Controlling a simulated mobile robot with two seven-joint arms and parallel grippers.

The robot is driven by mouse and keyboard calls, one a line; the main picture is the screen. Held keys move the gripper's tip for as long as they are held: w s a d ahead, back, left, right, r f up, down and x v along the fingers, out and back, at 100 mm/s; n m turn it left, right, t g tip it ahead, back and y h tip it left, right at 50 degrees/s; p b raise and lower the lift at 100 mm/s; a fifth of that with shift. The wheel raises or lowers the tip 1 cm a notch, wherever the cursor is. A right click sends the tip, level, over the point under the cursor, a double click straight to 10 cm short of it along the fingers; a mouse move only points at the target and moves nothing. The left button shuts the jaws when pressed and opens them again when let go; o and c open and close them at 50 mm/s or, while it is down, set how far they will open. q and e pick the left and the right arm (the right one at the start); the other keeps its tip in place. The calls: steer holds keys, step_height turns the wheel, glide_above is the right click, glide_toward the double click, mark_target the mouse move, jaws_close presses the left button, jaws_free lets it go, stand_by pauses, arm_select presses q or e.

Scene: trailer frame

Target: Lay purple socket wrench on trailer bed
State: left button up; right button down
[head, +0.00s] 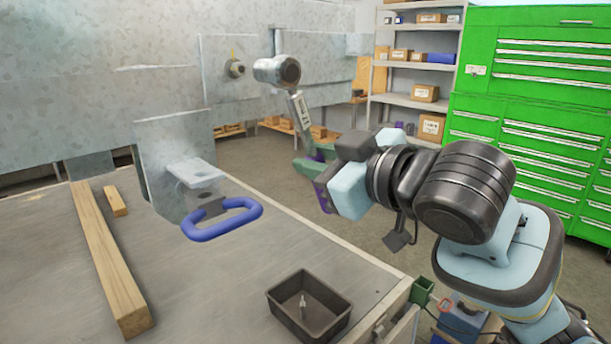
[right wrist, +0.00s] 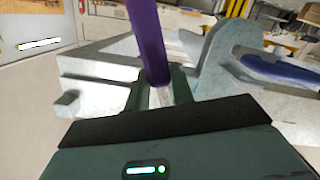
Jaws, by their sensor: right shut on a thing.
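The purple socket wrench (head: 321,195) is held in my right gripper (head: 312,163), whose jaws are shut around it. In the head view it stands near upright, with a grey shaft and thick round head above the jaws and purple below. In the right wrist view, the purple part (right wrist: 147,42) rises from between my right fingers (right wrist: 160,92). The grey trailer bed (head: 215,290) lies at the lower left of the head view. The wrench is in front of the floor beyond the bed's right edge, apart from the bed. My left gripper is not in view.
A blue looped handle (head: 222,220) on a grey bracket stands on the bed. A long wooden beam (head: 105,255), a short wood piece (head: 116,201) and a dark tray (head: 309,305) also lie there. Bare bed shows between beam and tray. A green cabinet (head: 540,110) stands behind.

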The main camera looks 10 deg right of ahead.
steer(key=d+f+m+t+h, duration=0.1)
steer(key=d+f+m+h, duration=0.2)
steer(key=d+f, duration=0.4)
steer(key=d+f+m+t+h, duration=0.1)
steer(key=d+f+m+h, duration=0.2)
steer(key=f, duration=1.9)
steer(key=d+h, duration=0.3)
steer(key=shift+w+d+f+t, duration=0.2)
steer(key=shift+d+f+t, duration=0.05)
steer(key=shift+d+t, duration=0.1)
